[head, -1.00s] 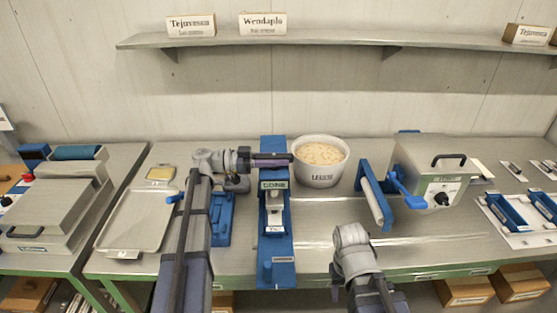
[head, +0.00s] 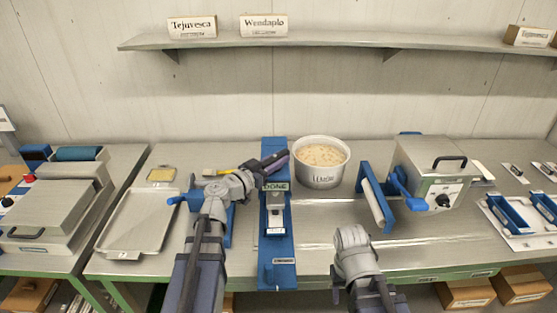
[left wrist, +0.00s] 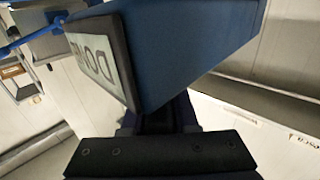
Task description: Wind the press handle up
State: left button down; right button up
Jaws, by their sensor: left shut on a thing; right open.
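The press (head: 277,247) is a tall blue frame on the middle of the bench, with a DONE plate (head: 276,186) near its top. The plate fills much of the left wrist view (left wrist: 98,62), turned upside down, close in front of my dark jaw. My left gripper (head: 275,160) is at the top of the press, shut, its dark fingers slanting up to the right. The press handle it grips is mostly hidden by the fingers and the plate. My right arm (head: 354,262) stands at the bench's front edge; its gripper does not show.
A white tub (head: 322,180) of pale, speckled stuff stands close right of the press. A metal tray (head: 138,221) lies left. A grey machine with a blue crank (head: 408,190) stands right. A shelf (head: 330,40) runs along the wall. Bare bench lies between press and roller.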

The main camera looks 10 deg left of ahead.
pick_arm(q)
jog(key=shift+n+t+y, duration=0.3)
jog(key=shift+n+y, duration=0.2)
jog(key=shift+y, duration=0.2)
jog(key=shift+a, duration=0.1)
jog(key=c, duration=0.7)
grip_release()
jog(key=shift+s, duration=0.1)
